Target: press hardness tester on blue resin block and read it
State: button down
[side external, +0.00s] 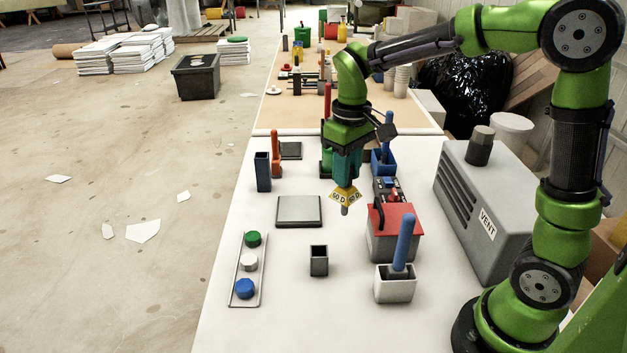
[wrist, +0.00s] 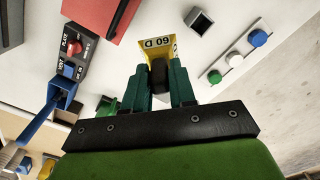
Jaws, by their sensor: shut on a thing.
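My gripper (side external: 346,180) is shut on a yellow hardness tester (side external: 345,196) marked "60 D" with a grey tip pointing down, held above the white table. In the wrist view the tester (wrist: 160,45) sits between my teal fingers (wrist: 160,82). The blue resin block (side external: 245,288) is a round disc at the near end of a narrow pale tray (side external: 262,292). A white disc (side external: 249,262) and a green disc (side external: 253,239) lie in the same tray. The tester is apart from the blue block, farther back and to the right. The blue block (wrist: 258,38) also shows in the wrist view.
A dark open cup (side external: 319,262) stands right of the tray, a flat grey plate (side external: 299,211) behind it. A red-topped box (side external: 395,235), a pale holder with a blue handle (side external: 403,242) and a grey VENT unit (side external: 487,205) stand right. The table front is clear.

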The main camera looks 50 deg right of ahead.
jog(key=w+a+f, duration=0.2)
jog(key=a, duration=0.5)
jog(key=w+a+f, duration=0.2)
jog(key=a, duration=0.6)
jog(key=w+a+f, duration=0.2)
jog(key=a, duration=0.6)
jog(key=shift+f, duration=0.3)
jog(key=shift+f, duration=0.5)
dwell(1.4)
jog(key=shift+r, duration=0.15)
jog(key=shift+r, duration=2.45)
